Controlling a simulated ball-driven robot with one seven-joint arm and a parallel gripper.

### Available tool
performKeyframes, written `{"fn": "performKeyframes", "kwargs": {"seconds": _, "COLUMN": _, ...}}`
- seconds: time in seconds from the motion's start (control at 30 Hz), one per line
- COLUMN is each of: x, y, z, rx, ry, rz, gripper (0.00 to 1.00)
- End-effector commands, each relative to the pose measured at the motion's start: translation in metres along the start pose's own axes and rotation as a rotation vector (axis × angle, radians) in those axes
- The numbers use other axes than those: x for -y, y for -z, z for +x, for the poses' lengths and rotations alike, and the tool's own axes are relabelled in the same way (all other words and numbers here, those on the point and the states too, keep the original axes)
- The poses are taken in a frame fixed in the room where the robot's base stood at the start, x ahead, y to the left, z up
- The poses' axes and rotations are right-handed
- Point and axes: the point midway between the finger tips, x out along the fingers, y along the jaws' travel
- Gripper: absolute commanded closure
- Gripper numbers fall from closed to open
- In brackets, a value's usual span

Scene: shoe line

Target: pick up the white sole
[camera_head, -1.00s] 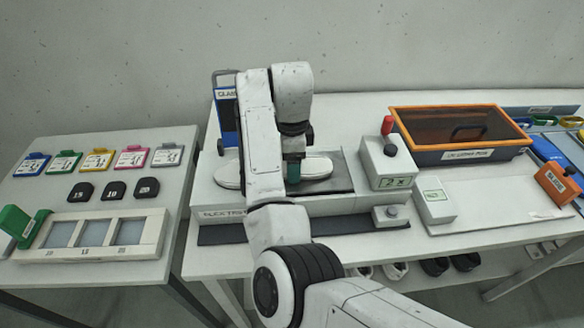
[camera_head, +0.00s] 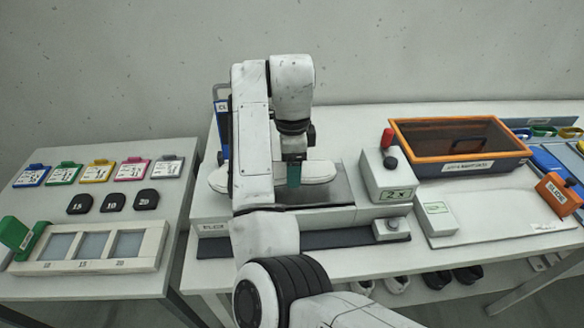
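The white sole (camera_head: 319,172) is a long, pale, rounded piece lying crosswise over the press station in the middle of the bench. My arm hides its middle, and its other end shows left of the arm. My gripper (camera_head: 293,175), with teal fingers, points down at the sole's right part and looks shut on it. The sole appears a little above the station's dark grey plate (camera_head: 338,190). The exact contact of the fingers is too small to see.
A box with a red knob (camera_head: 386,170) stands close right of the sole. Behind it is an orange-rimmed bin (camera_head: 410,152). A blue frame (camera_head: 222,125) stands behind left. A side table (camera_head: 100,283) is at left.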

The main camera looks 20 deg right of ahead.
Motion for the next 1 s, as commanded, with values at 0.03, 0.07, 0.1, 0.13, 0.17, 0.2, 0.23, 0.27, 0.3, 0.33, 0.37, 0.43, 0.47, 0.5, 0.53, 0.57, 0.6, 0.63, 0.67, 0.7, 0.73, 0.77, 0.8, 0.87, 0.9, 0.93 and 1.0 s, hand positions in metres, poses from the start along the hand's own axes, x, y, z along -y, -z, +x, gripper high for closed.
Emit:
{"fn": "performKeyframes", "kwargs": {"seconds": 0.03, "x": -0.007, "y": -0.004, "z": -0.016, "rx": 0.006, "ry": 0.003, "rz": -0.001, "gripper": 0.69}}
{"fn": "performKeyframes", "kwargs": {"seconds": 0.07, "x": -0.010, "y": -0.004, "z": -0.021, "rx": 0.006, "ry": 0.005, "rz": -0.001, "gripper": 0.69}}
{"fn": "performKeyframes", "kwargs": {"seconds": 0.1, "x": -0.017, "y": -0.005, "z": -0.028, "rx": 0.006, "ry": 0.004, "rz": -0.002, "gripper": 0.69}}
{"fn": "performKeyframes", "kwargs": {"seconds": 0.13, "x": -0.022, "y": -0.005, "z": -0.033, "rx": 0.006, "ry": 0.002, "rz": -0.001, "gripper": 0.69}}
{"fn": "performKeyframes", "kwargs": {"seconds": 0.17, "x": -0.026, "y": -0.006, "z": -0.040, "rx": 0.007, "ry": 0.005, "rz": -0.001, "gripper": 0.69}}
{"fn": "performKeyframes", "kwargs": {"seconds": 0.2, "x": -0.034, "y": -0.007, "z": -0.049, "rx": 0.009, "ry": 0.005, "rz": -0.001, "gripper": 0.69}}
{"fn": "performKeyframes", "kwargs": {"seconds": 0.23, "x": -0.041, "y": -0.007, "z": -0.055, "rx": 0.009, "ry": 0.002, "rz": -0.001, "gripper": 0.69}}
{"fn": "performKeyframes", "kwargs": {"seconds": 0.27, "x": -0.048, "y": -0.007, "z": -0.053, "rx": 0.007, "ry": 0.003, "rz": -0.001, "gripper": 0.69}}
{"fn": "performKeyframes", "kwargs": {"seconds": 0.3, "x": -0.057, "y": -0.008, "z": -0.056, "rx": 0.006, "ry": 0.002, "rz": -0.002, "gripper": 0.69}}
{"fn": "performKeyframes", "kwargs": {"seconds": 0.33, "x": -0.064, "y": -0.008, "z": -0.058, "rx": 0.005, "ry": 0.000, "rz": 0.000, "gripper": 0.69}}
{"fn": "performKeyframes", "kwargs": {"seconds": 0.37, "x": -0.070, "y": -0.009, "z": -0.061, "rx": 0.006, "ry": 0.003, "rz": -0.001, "gripper": 0.69}}
{"fn": "performKeyframes", "kwargs": {"seconds": 0.43, "x": -0.085, "y": -0.009, "z": -0.066, "rx": 0.005, "ry": 0.001, "rz": 0.000, "gripper": 0.69}}
{"fn": "performKeyframes", "kwargs": {"seconds": 0.47, "x": -0.090, "y": -0.010, "z": -0.069, "rx": 0.004, "ry": 0.002, "rz": -0.001, "gripper": 0.69}}
{"fn": "performKeyframes", "kwargs": {"seconds": 0.5, "x": -0.097, "y": -0.010, "z": -0.071, "rx": 0.005, "ry": 0.002, "rz": 0.000, "gripper": 0.69}}
{"fn": "performKeyframes", "kwargs": {"seconds": 0.53, "x": -0.101, "y": -0.010, "z": -0.073, "rx": 0.004, "ry": 0.002, "rz": 0.000, "gripper": 0.69}}
{"fn": "performKeyframes", "kwargs": {"seconds": 0.57, "x": -0.105, "y": -0.010, "z": -0.075, "rx": 0.003, "ry": 0.001, "rz": 0.000, "gripper": 0.69}}
{"fn": "performKeyframes", "kwargs": {"seconds": 0.6, "x": -0.110, "y": -0.010, "z": -0.077, "rx": 0.003, "ry": 0.001, "rz": 0.000, "gripper": 0.69}}
{"fn": "performKeyframes", "kwargs": {"seconds": 0.63, "x": -0.113, "y": -0.011, "z": -0.079, "rx": 0.003, "ry": 0.002, "rz": 0.000, "gripper": 0.69}}
{"fn": "performKeyframes", "kwargs": {"seconds": 0.67, "x": -0.116, "y": -0.011, "z": -0.080, "rx": 0.002, "ry": 0.001, "rz": 0.001, "gripper": 0.69}}
{"fn": "performKeyframes", "kwargs": {"seconds": 0.7, "x": -0.119, "y": -0.011, "z": -0.081, "rx": 0.002, "ry": 0.001, "rz": 0.000, "gripper": 0.69}}
{"fn": "performKeyframes", "kwargs": {"seconds": 0.73, "x": -0.121, "y": -0.011, "z": -0.082, "rx": 0.002, "ry": 0.001, "rz": -0.001, "gripper": 0.69}}
{"fn": "performKeyframes", "kwargs": {"seconds": 0.77, "x": -0.122, "y": -0.011, "z": -0.083, "rx": 0.001, "ry": 0.001, "rz": -0.001, "gripper": 0.69}}
{"fn": "performKeyframes", "kwargs": {"seconds": 0.8, "x": -0.124, "y": -0.010, "z": -0.084, "rx": 0.000, "ry": 0.000, "rz": 0.000, "gripper": 0.69}}
{"fn": "performKeyframes", "kwargs": {"seconds": 0.87, "x": -0.126, "y": -0.010, "z": -0.084, "rx": 0.000, "ry": 0.000, "rz": 0.001, "gripper": 0.69}}
{"fn": "performKeyframes", "kwargs": {"seconds": 0.9, "x": -0.126, "y": -0.010, "z": -0.085, "rx": 0.000, "ry": 0.000, "rz": 0.001, "gripper": 0.69}}
{"fn": "performKeyframes", "kwargs": {"seconds": 0.93, "x": -0.126, "y": -0.010, "z": -0.085, "rx": 0.000, "ry": 0.000, "rz": 0.001, "gripper": 0.69}}
{"fn": "performKeyframes", "kwargs": {"seconds": 1.0, "x": -0.126, "y": -0.010, "z": -0.085, "rx": 0.000, "ry": 0.000, "rz": 0.001, "gripper": 0.69}}
